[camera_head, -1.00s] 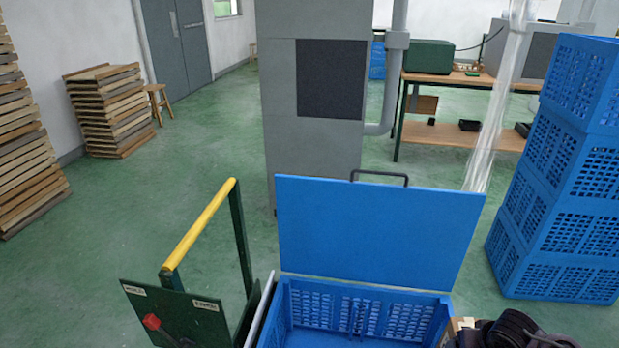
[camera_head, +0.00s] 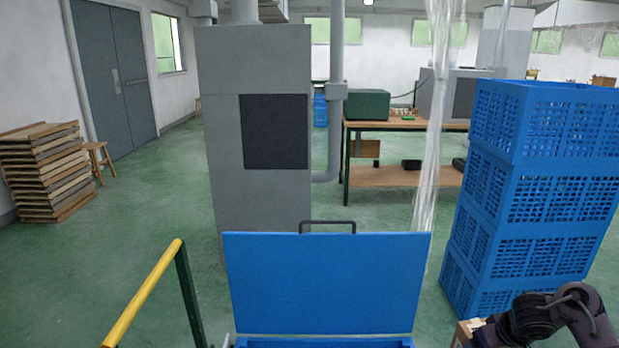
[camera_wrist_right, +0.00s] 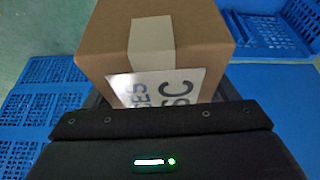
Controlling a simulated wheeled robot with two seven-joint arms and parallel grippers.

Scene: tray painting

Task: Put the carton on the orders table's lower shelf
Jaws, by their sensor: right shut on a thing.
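The brown cardboard carton (camera_wrist_right: 112,45), with a pale tape strip and a white printed label, fills the top middle of the right wrist view. My right gripper (camera_wrist_right: 162,118) is shut on it. In the head view only a small edge of the carton (camera_head: 461,337) shows at the bottom right, beside my right wrist. A wooden-topped table (camera_head: 400,125) with a lower shelf (camera_head: 385,177) stands far off at the back right. Small dark trays and a brown box-like thing are at its lower level. I cannot read any sign naming this table. My left gripper is out of view.
A blue lidded crate (camera_head: 325,285) and a yellow handle bar (camera_head: 145,295) are close in front. A tall blue crate stack (camera_head: 535,190) stands right. A grey column (camera_head: 255,195) and a hanging clear strip (camera_head: 431,150) stand before the table. Green floor is open at left.

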